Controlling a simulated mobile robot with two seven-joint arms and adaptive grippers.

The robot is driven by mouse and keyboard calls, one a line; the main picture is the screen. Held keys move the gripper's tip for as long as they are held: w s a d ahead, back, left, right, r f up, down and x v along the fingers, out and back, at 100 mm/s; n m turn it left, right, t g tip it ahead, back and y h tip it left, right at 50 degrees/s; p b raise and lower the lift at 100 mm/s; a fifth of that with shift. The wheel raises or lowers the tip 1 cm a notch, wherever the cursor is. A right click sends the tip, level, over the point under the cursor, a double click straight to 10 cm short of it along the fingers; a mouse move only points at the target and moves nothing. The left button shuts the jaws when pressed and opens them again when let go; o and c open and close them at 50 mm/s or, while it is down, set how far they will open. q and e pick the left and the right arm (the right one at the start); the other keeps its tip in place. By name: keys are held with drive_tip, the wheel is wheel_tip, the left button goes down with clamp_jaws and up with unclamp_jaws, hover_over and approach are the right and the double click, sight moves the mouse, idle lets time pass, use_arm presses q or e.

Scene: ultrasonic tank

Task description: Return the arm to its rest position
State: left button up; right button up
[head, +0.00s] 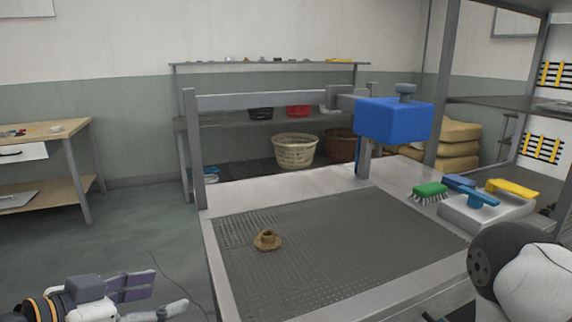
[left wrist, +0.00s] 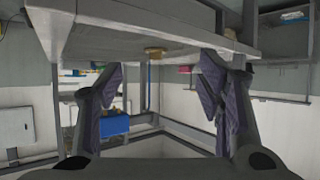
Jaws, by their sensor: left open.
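My left gripper (head: 140,288) is low at the left in the head view, in front of the floor and to the left of the tank bench. It is open. In the left wrist view its two dark-padded fingers (left wrist: 160,85) stand wide apart with nothing held between them. That view is upside down, with the bench edge beyond the fingers. A brown flanged part (head: 267,240) sits upright on the perforated plate (head: 340,250), well apart from the gripper. A tan piece at the bench edge (left wrist: 155,52) seems to be the same part. My right gripper is not seen.
A blue box (head: 393,120) hangs on a grey frame above the bench. Brushes with green (head: 430,189), blue and yellow (head: 513,188) handles lie at the right. A wooden table (head: 45,135) stands at the far left. The floor between (head: 130,220) is clear.

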use_arm(q)
drive_tip(key=s+f+n+g+y, duration=0.2)
drive_tip(key=s+f+g, duration=0.15)
drive_tip(key=f, duration=0.45)
drive_tip(key=s+f+n+g+y, duration=0.15)
drive_tip(key=s+f, duration=0.25)
drive_tip(key=f, duration=0.5)
drive_tip(key=s+a+f+n+g+y, duration=0.1)
drive_tip(key=s+f+g, duration=0.2)
drive_tip(key=s, duration=0.7)
drive_tip(key=s+a+f+n+g+y, duration=0.1)
drive_tip(key=s+f+g, duration=0.3)
drive_tip(key=s+f, duration=0.4)
drive_tip(key=s+y, duration=0.1)
drive_tip(key=s, duration=0.2)
drive_tip(key=shift+s+f+n, duration=0.15)
drive_tip(key=shift+s+n, duration=0.1)
drive_tip(key=shift+n, duration=0.1)
